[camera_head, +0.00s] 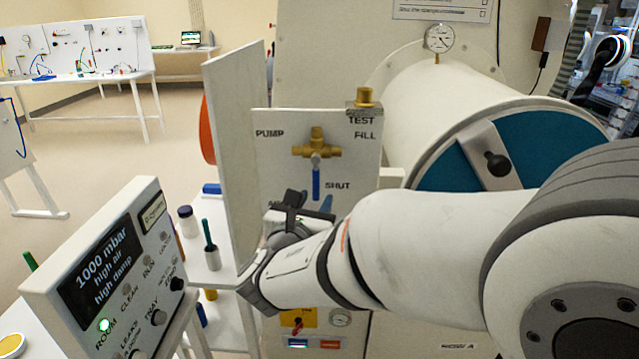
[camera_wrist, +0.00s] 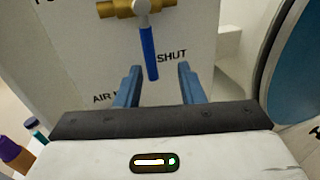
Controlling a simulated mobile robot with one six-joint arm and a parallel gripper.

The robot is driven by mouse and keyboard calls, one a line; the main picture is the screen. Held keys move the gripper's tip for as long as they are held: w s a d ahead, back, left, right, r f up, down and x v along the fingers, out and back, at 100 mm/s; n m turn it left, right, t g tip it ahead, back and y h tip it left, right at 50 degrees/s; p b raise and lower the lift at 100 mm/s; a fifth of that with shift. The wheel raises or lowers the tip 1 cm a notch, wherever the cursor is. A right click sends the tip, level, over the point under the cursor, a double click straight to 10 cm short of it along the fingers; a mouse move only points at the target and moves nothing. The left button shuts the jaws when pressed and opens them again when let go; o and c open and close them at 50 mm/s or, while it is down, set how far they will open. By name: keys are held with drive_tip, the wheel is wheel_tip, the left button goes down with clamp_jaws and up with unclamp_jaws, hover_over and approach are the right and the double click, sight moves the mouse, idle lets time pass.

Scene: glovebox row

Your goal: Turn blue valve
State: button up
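The blue valve is a brass body (camera_head: 317,148) with a blue lever handle (camera_head: 316,184) that hangs down, on a white panel (camera_head: 277,125) marked PUMP, TEST, FILL and SHUT. In the wrist view the blue handle (camera_wrist: 148,53) points down, slightly tilted, beside the word SHUT. My gripper (camera_wrist: 156,82) is open, with its two blue fingers apart on either side of the lower handle in that view. I cannot tell whether the handle's end is between the fingers or beyond them. In the head view my gripper (camera_head: 308,203) is just below the handle, partly hidden by my wrist.
A white upright board (camera_head: 230,130) stands at the panel's left edge. A large white cylinder (camera_head: 440,95) with a teal end is at the right. A control box (camera_head: 110,270) reading "1000 mbar" stands at lower left. A small shelf (camera_head: 212,258) holds bottles.

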sight(315, 188)
drive_tip(key=shift+w+a+r+n, duration=0.15)
drive_tip(key=shift+a+n, duration=0.15)
drive_tip(key=shift+a, duration=0.2)
drive_tip(key=shift+w+y, duration=0.3)
drive_tip(key=shift+w, duration=0.1)
drive_tip(key=p+x, duration=0.1)
drive_tip(key=x, duration=0.5)
drive_tip(key=shift+w+d, duration=0.15)
drive_tip(key=shift+w, duration=0.2)
drive_tip(key=shift+c, duration=0.4)
clamp_jaws()
drive_tip(key=shift+d, duration=0.25)
drive_tip(key=shift+a, duration=0.25)
